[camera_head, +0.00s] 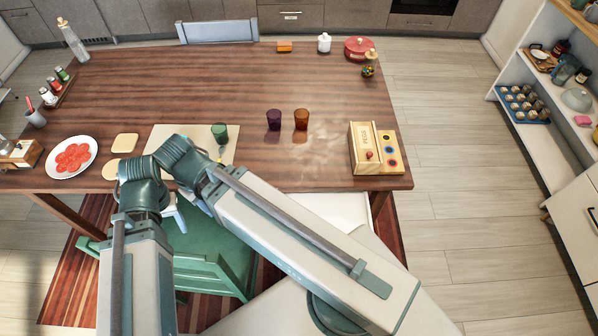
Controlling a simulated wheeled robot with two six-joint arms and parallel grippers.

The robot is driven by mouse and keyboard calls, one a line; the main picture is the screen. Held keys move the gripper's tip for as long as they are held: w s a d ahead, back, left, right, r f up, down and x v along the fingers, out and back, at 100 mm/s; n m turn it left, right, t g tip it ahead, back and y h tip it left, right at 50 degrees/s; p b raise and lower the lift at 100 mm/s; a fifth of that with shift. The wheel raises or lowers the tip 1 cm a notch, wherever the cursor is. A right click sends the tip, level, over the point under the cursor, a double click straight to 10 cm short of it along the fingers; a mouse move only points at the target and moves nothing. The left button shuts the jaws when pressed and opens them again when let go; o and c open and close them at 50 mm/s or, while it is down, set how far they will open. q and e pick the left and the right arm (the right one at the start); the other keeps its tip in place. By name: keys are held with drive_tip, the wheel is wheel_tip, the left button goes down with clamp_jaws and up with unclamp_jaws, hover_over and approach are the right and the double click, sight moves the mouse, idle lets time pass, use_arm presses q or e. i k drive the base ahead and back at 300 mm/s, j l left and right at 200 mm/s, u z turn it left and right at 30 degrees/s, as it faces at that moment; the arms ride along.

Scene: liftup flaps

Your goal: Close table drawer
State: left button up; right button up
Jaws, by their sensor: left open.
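The wooden table (260,95) fills the middle of the view. A white drawer (335,207) shows pulled out under its front edge, toward the right; my arm covers its left and lower parts. My folded arm crosses the front of the table, with its bend over the front edge left of the drawer. My left gripper is open, but its fingers are hard to make out among the arm links. I cannot tell how far it is from the drawer. No contact with the drawer shows. My right gripper is not in view.
A green chair (215,255) stands at the table's front, beneath my arm. Above the drawer are a wooden box (364,148) and two cups, purple (273,120) and orange (301,119). A plate (69,157) lies left. Floor (460,190) is clear right of the table.

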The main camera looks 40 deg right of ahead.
sight(346, 211)
drive_tip(key=k+z, duration=0.2)
drive_tip(key=z, duration=1.45)
drive_tip(key=k+l, duration=0.3)
drive_tip(key=k, duration=0.2)
drive_tip(key=k+l, duration=0.35)
drive_tip(key=k, duration=0.15)
